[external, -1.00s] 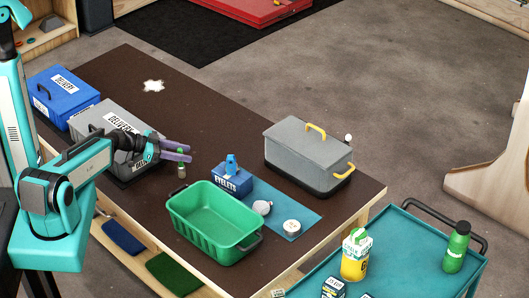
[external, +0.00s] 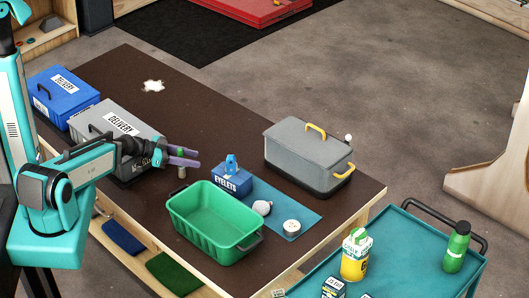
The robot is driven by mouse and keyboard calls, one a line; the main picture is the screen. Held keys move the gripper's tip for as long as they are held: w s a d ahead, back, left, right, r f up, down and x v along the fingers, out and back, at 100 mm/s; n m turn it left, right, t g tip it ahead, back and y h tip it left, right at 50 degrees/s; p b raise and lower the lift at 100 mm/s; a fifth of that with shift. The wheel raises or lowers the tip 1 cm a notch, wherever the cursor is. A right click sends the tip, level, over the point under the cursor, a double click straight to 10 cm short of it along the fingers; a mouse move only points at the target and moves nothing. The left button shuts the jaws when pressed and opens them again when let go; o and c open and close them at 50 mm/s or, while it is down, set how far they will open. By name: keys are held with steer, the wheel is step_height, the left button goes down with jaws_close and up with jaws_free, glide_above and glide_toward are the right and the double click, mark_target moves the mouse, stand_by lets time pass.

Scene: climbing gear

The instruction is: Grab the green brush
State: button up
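The green brush (external: 182,172) stands upright on the dark table, small in the external view. Its grey lower part shows below my fingers, and a bit of green shows around the upper finger. The middle is hidden by my fingers. My gripper (external: 187,157) reaches in from the left, low over the table, with its two purple fingers level and pointing right. The fingers look apart, one on each side of the brush. I cannot tell whether they touch it.
A green basket (external: 213,222) stands close in front. A grey delivery box (external: 112,125) and a blue box (external: 62,90) are behind my arm. A blue eyelets box (external: 231,182) stands to the right, and a grey lidded case (external: 308,157) farther right.

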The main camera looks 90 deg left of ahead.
jaws_close()
steer(key=shift+r, duration=0.25)
step_height(320, 180, up, 10)
steer(key=p, duration=0.1)
steer(key=shift+f, duration=0.25)
stand_by(0.7)
stand_by(0.7)
